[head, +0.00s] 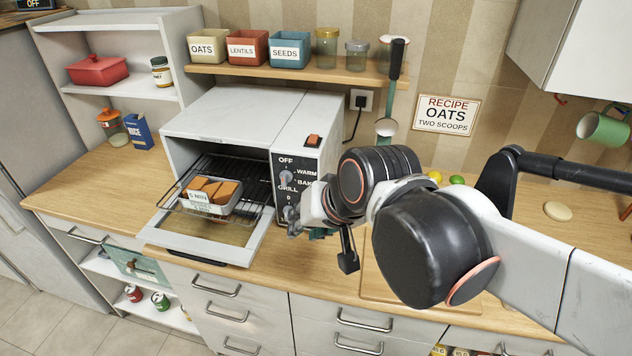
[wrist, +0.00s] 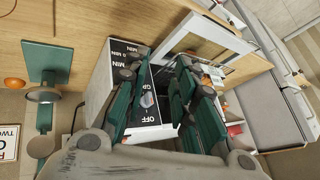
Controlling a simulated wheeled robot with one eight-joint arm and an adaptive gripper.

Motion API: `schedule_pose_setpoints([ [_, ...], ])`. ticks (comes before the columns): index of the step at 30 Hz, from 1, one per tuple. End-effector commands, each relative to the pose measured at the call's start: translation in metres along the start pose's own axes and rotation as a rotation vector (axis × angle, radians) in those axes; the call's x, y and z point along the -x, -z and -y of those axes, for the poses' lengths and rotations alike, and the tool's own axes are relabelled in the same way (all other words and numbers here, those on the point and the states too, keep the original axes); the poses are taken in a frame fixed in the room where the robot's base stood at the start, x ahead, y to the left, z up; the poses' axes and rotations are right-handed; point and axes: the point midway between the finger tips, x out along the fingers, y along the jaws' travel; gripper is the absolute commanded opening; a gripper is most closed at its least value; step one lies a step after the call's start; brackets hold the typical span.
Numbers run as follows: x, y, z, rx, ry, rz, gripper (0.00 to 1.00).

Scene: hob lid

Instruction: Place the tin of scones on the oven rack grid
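The tin of scones (head: 210,203), a pale tin with orange-brown pieces and a label in front, sits on the oven rack grid (head: 184,207). The dark wire rack extends out of the oven (head: 235,122) above its lowered door (head: 205,240). My gripper (head: 318,236) is to the right of the tin, in front of the oven's control panel, apart from the tin. In the wrist view its green fingers (wrist: 163,68) are spread, with the panel's dial (wrist: 147,100) showing between them. Nothing is seen held. The wrist partly hides the panel in the head view.
A wooden worktop (head: 110,185) runs left and right of the oven. A shelf (head: 300,72) with labelled pots is above it. Drawer handles (head: 216,287) stick out below.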

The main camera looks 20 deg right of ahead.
Motion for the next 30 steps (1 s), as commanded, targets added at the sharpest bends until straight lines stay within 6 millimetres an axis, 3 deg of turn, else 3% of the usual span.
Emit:
schedule_pose_setpoints([
  [3, 0.014, -0.012, -0.018, 0.209, -0.065, -0.024, 0.25],
  [9, 0.024, -0.018, -0.032, 0.391, -0.124, -0.037, 0.25],
  [30, 0.025, -0.018, -0.033, 0.405, -0.128, -0.038, 0.25],
])
